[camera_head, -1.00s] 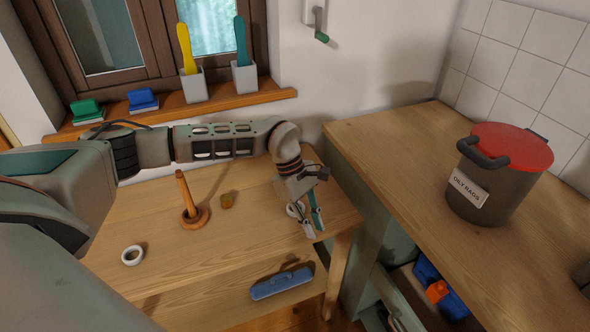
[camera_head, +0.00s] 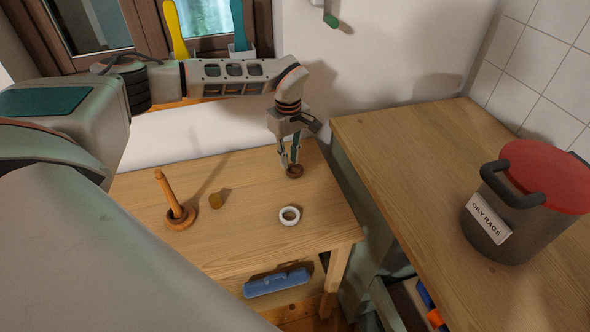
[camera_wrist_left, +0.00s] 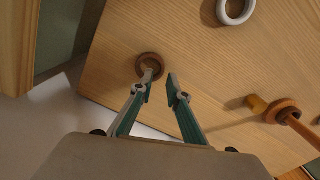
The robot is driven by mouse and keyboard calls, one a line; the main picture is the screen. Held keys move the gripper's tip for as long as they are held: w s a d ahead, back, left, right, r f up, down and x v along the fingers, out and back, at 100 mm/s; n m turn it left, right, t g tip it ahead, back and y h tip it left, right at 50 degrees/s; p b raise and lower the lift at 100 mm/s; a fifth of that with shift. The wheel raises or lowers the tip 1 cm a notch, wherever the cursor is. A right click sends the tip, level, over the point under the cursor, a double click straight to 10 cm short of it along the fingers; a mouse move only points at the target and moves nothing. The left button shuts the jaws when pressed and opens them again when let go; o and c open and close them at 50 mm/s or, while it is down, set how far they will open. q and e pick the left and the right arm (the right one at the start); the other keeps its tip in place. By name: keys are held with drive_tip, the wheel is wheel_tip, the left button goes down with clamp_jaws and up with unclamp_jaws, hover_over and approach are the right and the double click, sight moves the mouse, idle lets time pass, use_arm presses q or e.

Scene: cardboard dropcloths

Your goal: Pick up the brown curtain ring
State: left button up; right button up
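The brown curtain ring (camera_head: 294,172) lies flat on the wooden table near its back right corner. It also shows in the left wrist view (camera_wrist_left: 149,59). My left gripper (camera_head: 288,163) points down at the ring. In the left wrist view its two fingers (camera_wrist_left: 160,82) are apart with nothing held between them. One fingertip overlaps the ring's opening in that view; the other is beside the ring. I cannot tell whether the fingertip is inside the opening or above it. My right gripper is not in view.
A white ring (camera_head: 289,216) lies nearer the table's front. A wooden peg on a round base (camera_head: 181,217) and a small brown cylinder (camera_head: 217,199) stand to the left. A blue object (camera_head: 277,283) is below the tabletop. A counter (camera_head: 405,160) with a red-lidded bin (camera_head: 500,232) is right.

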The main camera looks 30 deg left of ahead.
sight(289, 171)
use_arm(q)
wheel_tip(289, 171, down, 4)
drive_tip(key=shift+f, duration=0.25)
clamp_jaws()
drive_tip(key=shift+a+r, duration=0.1)
drive_tip(key=shift+r, duration=0.1)
